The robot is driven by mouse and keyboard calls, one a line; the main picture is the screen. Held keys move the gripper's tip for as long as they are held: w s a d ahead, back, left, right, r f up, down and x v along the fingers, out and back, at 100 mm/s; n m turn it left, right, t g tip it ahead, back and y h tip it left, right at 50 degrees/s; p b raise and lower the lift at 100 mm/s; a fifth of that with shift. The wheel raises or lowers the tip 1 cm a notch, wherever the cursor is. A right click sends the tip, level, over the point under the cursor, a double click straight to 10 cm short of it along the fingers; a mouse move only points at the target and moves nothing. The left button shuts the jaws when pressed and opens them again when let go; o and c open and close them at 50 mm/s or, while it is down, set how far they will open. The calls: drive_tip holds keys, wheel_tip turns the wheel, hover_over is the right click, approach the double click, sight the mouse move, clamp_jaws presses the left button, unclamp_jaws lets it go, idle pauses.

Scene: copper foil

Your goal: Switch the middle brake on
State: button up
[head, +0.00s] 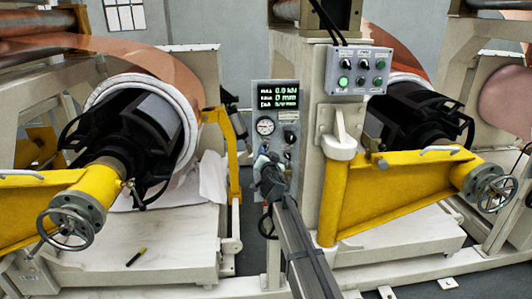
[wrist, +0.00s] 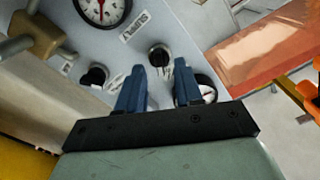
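A grey control panel (head: 275,110) stands in the middle of the head view, with a lit display, a gauge and black knobs. My gripper (head: 268,162) is in front of its lower part and hides some of it. In the wrist view my gripper (wrist: 160,72) has two blue fingers spread apart with nothing held. A black knob (wrist: 159,54) shows between and just beyond the fingertips; I cannot tell whether they touch it. Another black knob (wrist: 95,76) sits to the left.
A switch box (head: 358,71) with knobs and green buttons is at upper right. Yellow arms with handwheels (head: 67,228) flank the panel. In the wrist view, a large gauge (wrist: 101,10) is above the knobs, and copper foil (wrist: 268,50) is at right.

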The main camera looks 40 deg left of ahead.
drive_tip(key=shift+x, duration=1.25)
drive_tip(key=shift+d, duration=0.1)
clamp_jaws()
drive_tip(key=n, duration=1.1)
drive_tip(key=shift+n, duration=0.4)
